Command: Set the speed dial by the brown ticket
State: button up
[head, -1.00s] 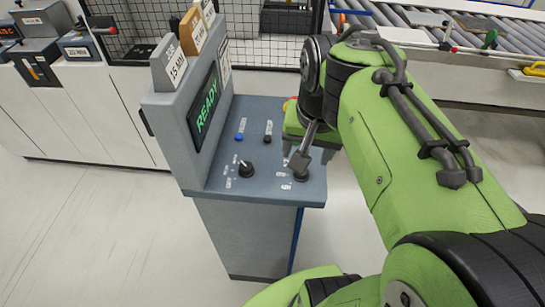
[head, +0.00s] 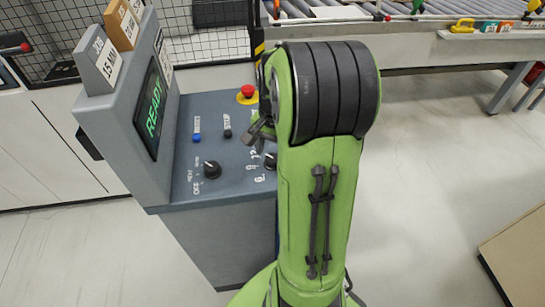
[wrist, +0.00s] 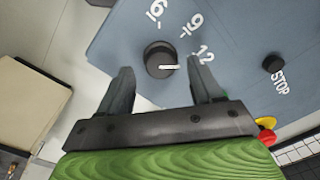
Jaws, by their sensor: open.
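The speed dial (wrist: 157,59) is a black knob with a white pointer line on the console top. In the wrist view it lies between the tips of my open, empty gripper (wrist: 161,72); contact cannot be told. Its pointer points right, close to the 12 mark; a 9 and a further number are printed around it. In the head view my arm partly hides the dial (head: 270,160), and my gripper (head: 258,133) is just beyond it. The brown ticket (head: 122,22) stands on top of the console (head: 230,110); its print is too small to read.
A grey ticket (head: 98,60) reading 15 MM stands beside the brown one. A green READY screen (head: 152,108), another black knob (head: 212,169), blue button (head: 197,138), black STOP button (head: 227,133) and red emergency button (head: 247,91) are on the console.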

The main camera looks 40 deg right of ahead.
jog(key=shift+w+f, duration=0.1)
jog(key=shift+f, duration=0.85)
jog(key=c, duration=1.1)
jog(key=shift+o, duration=0.2)
